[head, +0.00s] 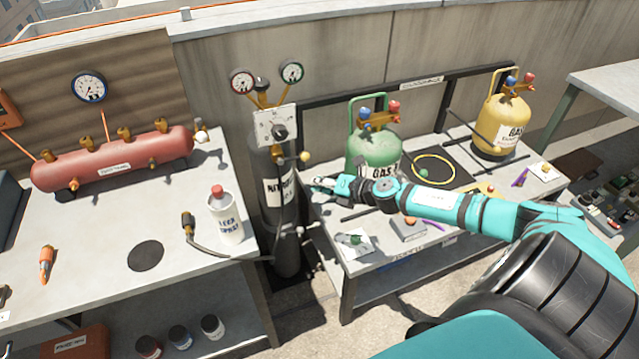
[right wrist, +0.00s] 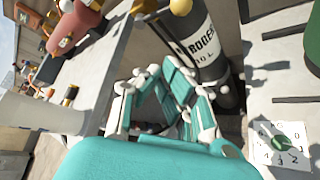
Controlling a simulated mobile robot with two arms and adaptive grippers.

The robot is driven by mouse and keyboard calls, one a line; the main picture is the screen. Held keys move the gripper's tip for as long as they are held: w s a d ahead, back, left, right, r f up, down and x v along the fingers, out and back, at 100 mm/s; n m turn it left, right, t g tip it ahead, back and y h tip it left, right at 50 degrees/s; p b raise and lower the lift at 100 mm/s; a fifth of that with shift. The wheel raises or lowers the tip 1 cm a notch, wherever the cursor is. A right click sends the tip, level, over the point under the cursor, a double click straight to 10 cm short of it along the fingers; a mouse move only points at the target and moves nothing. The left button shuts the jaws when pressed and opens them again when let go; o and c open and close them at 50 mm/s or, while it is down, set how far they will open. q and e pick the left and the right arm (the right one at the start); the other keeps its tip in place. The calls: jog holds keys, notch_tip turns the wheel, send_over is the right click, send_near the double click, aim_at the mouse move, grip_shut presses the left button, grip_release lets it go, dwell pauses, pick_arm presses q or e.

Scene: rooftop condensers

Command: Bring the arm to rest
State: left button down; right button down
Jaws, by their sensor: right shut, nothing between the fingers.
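My right arm reaches in from the lower right, teal and black, over the right-hand bench (head: 345,262). My right gripper (head: 318,187) is shut and empty near that bench's left end, just right of the dark nitrogen cylinder (head: 281,215) in the picture. In the right wrist view its teal fingers (right wrist: 160,76) point toward the cylinder (right wrist: 205,45), and I cannot tell whether they touch it. The green gas cylinder (head: 372,148) stands behind the forearm, its lower part partly hidden. My left gripper is not in view.
The left bench holds a red tank (head: 115,162), a spray bottle (head: 225,216) and a hose fitting (head: 188,225). A yellow cylinder (head: 500,125) stands at the right bench's far end. A dial card (head: 354,243) and a grey box (head: 408,229) lie near the forearm.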

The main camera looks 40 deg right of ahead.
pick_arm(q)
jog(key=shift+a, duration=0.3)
